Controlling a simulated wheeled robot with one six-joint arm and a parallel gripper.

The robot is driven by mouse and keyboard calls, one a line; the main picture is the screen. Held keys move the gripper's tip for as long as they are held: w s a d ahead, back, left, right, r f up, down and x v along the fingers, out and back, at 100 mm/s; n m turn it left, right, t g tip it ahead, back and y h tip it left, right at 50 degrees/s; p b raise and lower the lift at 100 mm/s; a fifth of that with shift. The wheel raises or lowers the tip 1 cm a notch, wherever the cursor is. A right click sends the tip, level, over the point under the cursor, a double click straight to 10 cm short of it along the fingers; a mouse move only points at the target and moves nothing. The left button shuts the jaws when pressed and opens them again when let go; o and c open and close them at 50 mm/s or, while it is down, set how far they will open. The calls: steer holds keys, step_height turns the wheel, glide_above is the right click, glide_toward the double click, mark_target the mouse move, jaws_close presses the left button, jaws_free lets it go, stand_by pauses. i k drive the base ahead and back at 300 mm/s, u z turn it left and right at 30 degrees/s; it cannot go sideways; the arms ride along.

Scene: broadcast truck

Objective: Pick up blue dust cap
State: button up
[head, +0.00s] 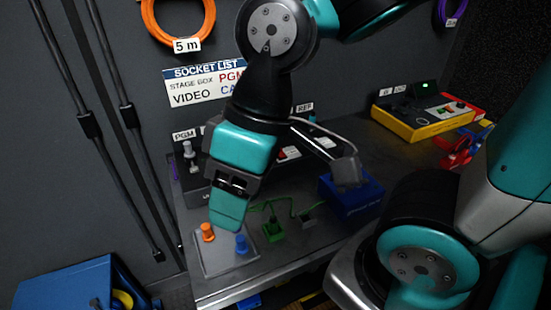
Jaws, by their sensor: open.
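The blue dust cap (241,244) stands on a light grey plate (215,263) at the front left of the bench, in the head view. An orange cap (207,232) stands on the same plate, left of it and slightly farther back. My gripper (229,224) is open and points down, its tip just above and behind the blue cap in the picture. I cannot tell the exact gap between them. Only part of the jaws shows, and nothing is seen held. The blue cap is mostly clear to view.
Green connectors with a cable (273,231) lie right of the plate, with a blue box (357,202) beyond. A panel with a grey plug (188,150) stands behind my gripper. A yellow and red unit (425,117) sits at the back right. A blue case (70,285) is below left.

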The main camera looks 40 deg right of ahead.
mark_target(242, 247)
steer(key=z, duration=3.05)
steer(key=k, duration=1.05)
steer(key=u, duration=1.95)
